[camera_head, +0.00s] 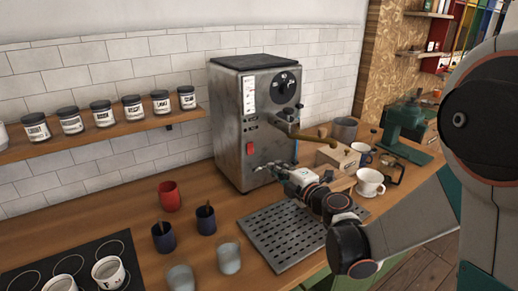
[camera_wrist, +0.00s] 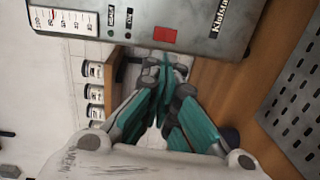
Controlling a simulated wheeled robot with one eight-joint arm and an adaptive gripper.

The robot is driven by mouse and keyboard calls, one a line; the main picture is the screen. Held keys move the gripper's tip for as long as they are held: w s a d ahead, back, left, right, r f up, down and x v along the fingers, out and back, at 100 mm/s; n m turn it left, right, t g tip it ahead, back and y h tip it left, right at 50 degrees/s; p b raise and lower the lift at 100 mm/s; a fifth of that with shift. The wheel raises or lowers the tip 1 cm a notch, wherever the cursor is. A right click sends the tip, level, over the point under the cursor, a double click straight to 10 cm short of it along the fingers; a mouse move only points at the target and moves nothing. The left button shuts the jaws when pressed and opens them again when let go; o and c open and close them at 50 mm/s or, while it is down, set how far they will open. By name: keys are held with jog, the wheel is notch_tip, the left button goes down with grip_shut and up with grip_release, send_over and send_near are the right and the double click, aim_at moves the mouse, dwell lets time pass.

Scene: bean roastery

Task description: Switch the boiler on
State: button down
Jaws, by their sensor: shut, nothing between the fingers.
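The boiler (camera_head: 228,130) is a steel box machine with a black top, standing on the wooden counter against the tiled wall. Its front has a gauge strip (camera_head: 249,95), a black round dial (camera_head: 286,85) and a red switch (camera_head: 250,148) low on the left. The wrist view shows the same red switch (camera_wrist: 165,35), with two small dark labelled marks (camera_wrist: 120,17) beside it. My gripper (camera_head: 277,169) is in front of the boiler, right of and below the switch. In the wrist view its teal fingers (camera_wrist: 165,68) are together and empty, apart from the switch. Whether the switch is on cannot be told.
A wooden-handled lever (camera_head: 305,134) juts from the boiler above my gripper. A perforated drip tray (camera_head: 282,238) lies below. Red and blue cups (camera_head: 169,196) stand left, white cups (camera_head: 370,183) and a wooden box (camera_head: 337,158) right. Jars (camera_head: 104,113) line the shelf.

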aim_at(246, 154)
jog(key=shift+w+a+f+n+g, duration=0.2)
jog(key=shift+w+f+n, duration=0.1)
jog(key=shift+f, duration=0.25)
jog(key=shift+w+a+f+n+g, duration=0.2)
jog(key=shift+f+n, duration=0.1)
jog(key=shift+f, duration=0.2)
jog(key=b+x, duration=0.3)
jog(key=x, duration=1.1)
jog(key=shift+s+r, duration=0.1)
jog(key=shift+r, duration=0.05)
